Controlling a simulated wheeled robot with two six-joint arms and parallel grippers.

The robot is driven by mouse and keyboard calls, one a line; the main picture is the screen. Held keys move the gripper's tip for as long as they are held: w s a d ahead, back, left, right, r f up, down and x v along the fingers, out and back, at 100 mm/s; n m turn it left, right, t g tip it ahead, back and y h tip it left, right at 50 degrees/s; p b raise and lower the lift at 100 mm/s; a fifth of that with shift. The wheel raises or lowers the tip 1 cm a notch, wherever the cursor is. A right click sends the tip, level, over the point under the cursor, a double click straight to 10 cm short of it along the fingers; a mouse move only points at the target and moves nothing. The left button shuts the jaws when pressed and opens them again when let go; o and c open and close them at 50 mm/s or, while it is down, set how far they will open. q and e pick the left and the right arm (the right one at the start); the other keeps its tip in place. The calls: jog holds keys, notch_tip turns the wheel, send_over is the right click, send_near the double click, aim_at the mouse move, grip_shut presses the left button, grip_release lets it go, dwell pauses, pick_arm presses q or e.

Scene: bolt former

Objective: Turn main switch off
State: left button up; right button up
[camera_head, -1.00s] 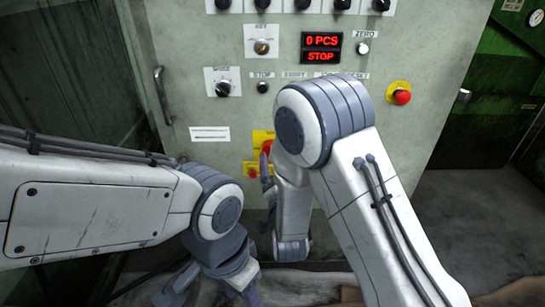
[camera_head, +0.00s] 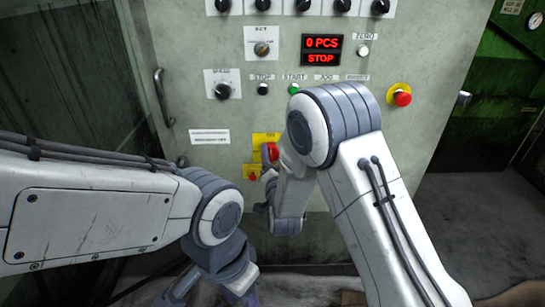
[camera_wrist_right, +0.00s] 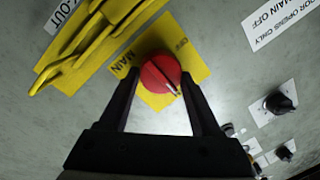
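The main switch is a red round knob (camera_wrist_right: 160,73) on a yellow plate (camera_wrist_right: 192,62) marked MAIN and OFF. In the head view the red knob (camera_head: 271,152) shows on the cabinet front, partly hidden by my right arm. My right gripper (camera_wrist_right: 161,76) is open, with one finger on each side of the knob in the wrist view. Whether the fingers touch it I cannot tell. My right gripper (camera_head: 267,180) is small and partly hidden in the head view. My left gripper (camera_head: 240,292) is low at the bottom edge, its fingers mostly out of sight.
A yellow lockout piece (camera_wrist_right: 85,50) sits beside the switch. A handle (camera_head: 163,97) is at left.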

jog(key=shift+n, duration=0.3)
jog(key=n, duration=0.1)
jog(key=n+p, duration=0.1)
jog(key=n, duration=0.1)
jog(key=shift+a+r+n, duration=0.1)
jog(key=shift+r+n, duration=0.1)
jog(key=shift+n, duration=0.1)
jog(key=n+p, duration=0.1)
jog(key=n, duration=0.3)
jog(key=shift+a+g+h+p, duration=0.1)
jog(key=shift+g+h+p, duration=0.2)
jog(key=shift+g+p, duration=0.1)
jog(key=n+p, duration=0.2)
jog(key=n, duration=0.2)
jog(key=shift+a+r+h, duration=0.1)
jog(key=shift+h, duration=0.2)
jog(key=shift+a+n+h+p, duration=0.1)
jog(key=shift+n+h+p, duration=0.2)
jog(key=shift+n+p, duration=1.35)
jog(key=shift+n+b, duration=0.6)
jog(key=shift+n, duration=0.15)
jog(key=o, duration=1.4)
jog(key=shift+s, duration=0.1)
